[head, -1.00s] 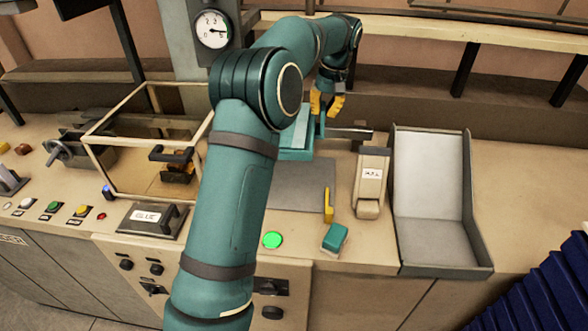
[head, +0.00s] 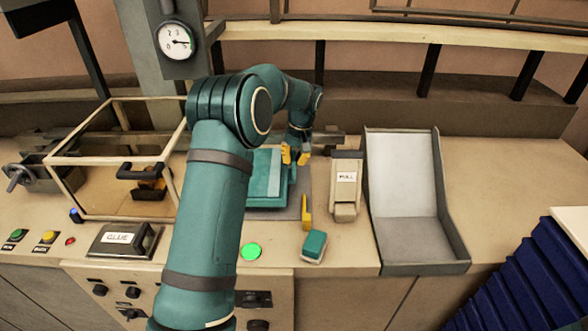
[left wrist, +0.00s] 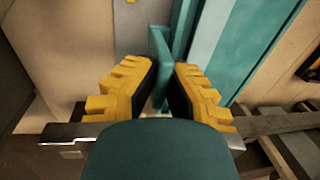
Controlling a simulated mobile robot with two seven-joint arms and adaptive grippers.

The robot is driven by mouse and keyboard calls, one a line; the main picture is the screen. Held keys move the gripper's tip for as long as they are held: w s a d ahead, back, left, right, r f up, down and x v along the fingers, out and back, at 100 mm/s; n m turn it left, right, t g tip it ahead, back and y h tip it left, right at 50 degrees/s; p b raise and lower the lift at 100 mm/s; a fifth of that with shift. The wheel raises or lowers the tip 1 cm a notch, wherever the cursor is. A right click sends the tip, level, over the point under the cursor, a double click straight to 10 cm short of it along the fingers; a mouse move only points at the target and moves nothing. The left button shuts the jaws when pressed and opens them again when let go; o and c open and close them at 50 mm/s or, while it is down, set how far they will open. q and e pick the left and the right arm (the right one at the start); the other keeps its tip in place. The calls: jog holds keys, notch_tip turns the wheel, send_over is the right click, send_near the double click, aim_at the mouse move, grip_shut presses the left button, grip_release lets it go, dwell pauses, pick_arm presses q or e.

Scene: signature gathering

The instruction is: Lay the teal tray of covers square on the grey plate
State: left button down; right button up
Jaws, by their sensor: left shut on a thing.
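My left gripper (head: 296,155) has its yellow fingers shut on the upright teal tab of the teal tray (head: 266,190). In the left wrist view the tab stands between the fingers (left wrist: 165,88), and the tray (left wrist: 262,50) with a paler strip runs off to the upper right. The tray is over the grey plate (head: 292,212), covering much of it; a strip of plate shows at the right and front. I cannot tell whether the tray touches the plate. My arm hides the tray's left side. My right gripper is out of view.
A yellow upright piece (head: 306,212) stands at the plate's right front. Right of it are the PULL dispenser (head: 345,185) and a grey chute (head: 412,238). A teal-topped block (head: 314,246) and a lit green button (head: 251,251) are in front. A framed clear box (head: 100,190) is left.

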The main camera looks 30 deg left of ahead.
pick_arm(q)
notch_tip(320, 180, down, 4)
jog(key=shift+r, duration=0.1)
jog(key=c, duration=1.1)
grip_release()
jog(key=shift+c, duration=0.2)
notch_tip(320, 180, up, 12)
jog(key=w+d, duration=0.1)
jog(key=shift+d, duration=0.25)
